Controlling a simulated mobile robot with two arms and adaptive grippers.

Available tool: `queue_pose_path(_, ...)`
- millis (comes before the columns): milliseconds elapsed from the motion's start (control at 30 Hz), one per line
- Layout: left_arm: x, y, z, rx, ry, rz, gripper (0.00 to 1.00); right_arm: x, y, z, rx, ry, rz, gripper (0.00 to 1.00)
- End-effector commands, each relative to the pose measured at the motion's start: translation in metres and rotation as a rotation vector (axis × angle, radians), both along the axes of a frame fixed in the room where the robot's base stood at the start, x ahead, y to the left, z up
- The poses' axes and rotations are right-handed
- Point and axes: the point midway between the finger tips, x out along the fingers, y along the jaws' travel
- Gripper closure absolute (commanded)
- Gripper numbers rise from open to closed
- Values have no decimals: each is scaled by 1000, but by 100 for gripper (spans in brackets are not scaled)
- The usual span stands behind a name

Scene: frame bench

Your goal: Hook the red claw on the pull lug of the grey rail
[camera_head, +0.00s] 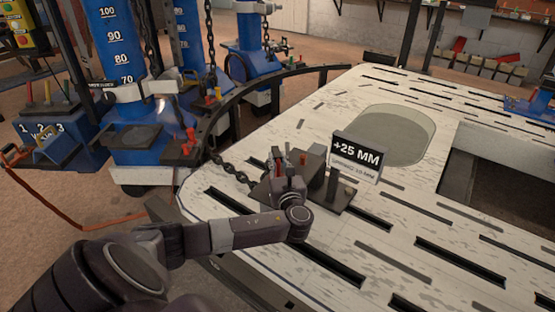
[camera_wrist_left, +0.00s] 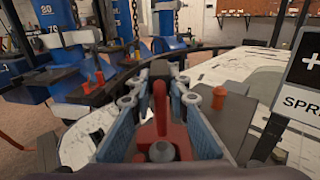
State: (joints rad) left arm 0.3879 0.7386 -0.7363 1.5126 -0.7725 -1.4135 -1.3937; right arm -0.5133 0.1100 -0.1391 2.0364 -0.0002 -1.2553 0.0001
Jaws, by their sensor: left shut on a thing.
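My left gripper (camera_head: 285,162) is over the near left corner of the bench. In the left wrist view its blue-lined jaws (camera_wrist_left: 160,115) are shut on the red claw (camera_wrist_left: 160,100), whose upright red part stands between them. In the head view only a little red of the claw shows at the gripper. A dark grey piece (camera_wrist_left: 235,112) with a short orange-red peg (camera_wrist_left: 219,97) lies just right of the jaws. I cannot tell whether it is the grey rail or its pull lug. No contact between claw and peg is visible. My right gripper is not in view.
A chain (camera_head: 232,170) runs from the bench edge towards the gripper. Blue towers (camera_head: 118,50) stand left. The slotted bench top (camera_head: 300,262) is clear in front.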

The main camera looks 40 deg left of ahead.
Motion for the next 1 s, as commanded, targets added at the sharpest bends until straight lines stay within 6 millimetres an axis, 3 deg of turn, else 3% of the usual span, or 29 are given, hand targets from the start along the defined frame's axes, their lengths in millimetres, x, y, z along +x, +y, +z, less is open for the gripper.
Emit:
queue_pose_path(267, 0, 0, 2, 3, -5, 0, 100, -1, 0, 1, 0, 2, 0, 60)
queue_pose_path(300, 0, 0, 2, 3, -5, 0, 82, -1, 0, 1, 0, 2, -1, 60)
queue_pose_path(467, 0, 0, 1, 2, -3, 0, 64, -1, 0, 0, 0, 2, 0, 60)
queue_pose_path(800, -2, -3, -2, -3, 3, -2, 63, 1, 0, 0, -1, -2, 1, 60)
queue_pose_path(1000, -19, -26, -2, -3, 2, -4, 63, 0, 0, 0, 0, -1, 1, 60)
